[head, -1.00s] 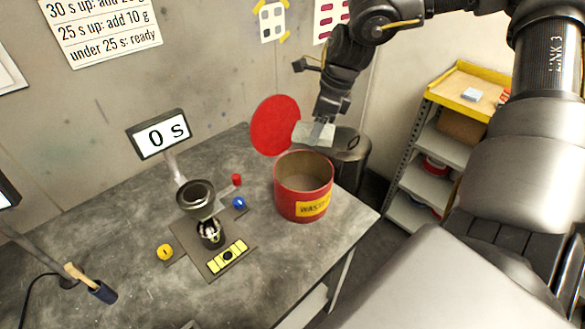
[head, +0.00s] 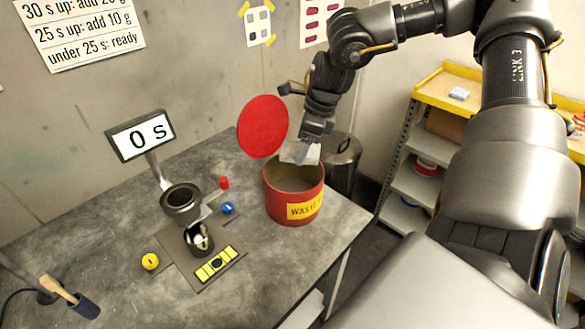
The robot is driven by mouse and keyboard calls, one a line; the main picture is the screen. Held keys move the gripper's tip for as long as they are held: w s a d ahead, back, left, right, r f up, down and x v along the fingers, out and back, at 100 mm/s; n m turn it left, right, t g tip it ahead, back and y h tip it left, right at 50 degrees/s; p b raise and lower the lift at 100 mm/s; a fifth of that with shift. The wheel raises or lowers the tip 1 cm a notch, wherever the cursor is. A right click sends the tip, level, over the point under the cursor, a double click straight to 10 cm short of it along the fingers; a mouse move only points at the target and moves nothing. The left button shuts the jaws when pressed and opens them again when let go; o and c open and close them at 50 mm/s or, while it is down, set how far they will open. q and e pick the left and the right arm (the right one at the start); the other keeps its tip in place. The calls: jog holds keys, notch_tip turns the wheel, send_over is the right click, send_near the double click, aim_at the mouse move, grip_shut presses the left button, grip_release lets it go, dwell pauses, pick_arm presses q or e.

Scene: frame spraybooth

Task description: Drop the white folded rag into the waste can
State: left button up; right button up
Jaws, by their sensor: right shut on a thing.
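The red waste can (head: 283,211) with a yellow label stands at the back right of the grey table. Its round red lid (head: 263,126) is tipped up at the back, so the mouth is open. My right gripper (head: 303,148) points down over the can's rear rim, shut on the white folded rag (head: 292,154). The rag hangs at the can's opening; I cannot tell whether its lower edge is inside the rim. The fingers partly cover the rag. My left gripper is not in view.
A dark bin (head: 341,160) stands behind the table. A shelf (head: 415,150) is at the right.

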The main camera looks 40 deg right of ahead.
jog(key=o, duration=1)
jog(key=shift+o, duration=0.2)
jog(key=shift+r, duration=0.15)
jog(key=b+v, duration=0.2)
jog(key=v, duration=0.8)
jog(key=shift+d+r, duration=0.15)
jog(key=shift+r, duration=0.15)
jog(key=shift+s, duration=0.1)
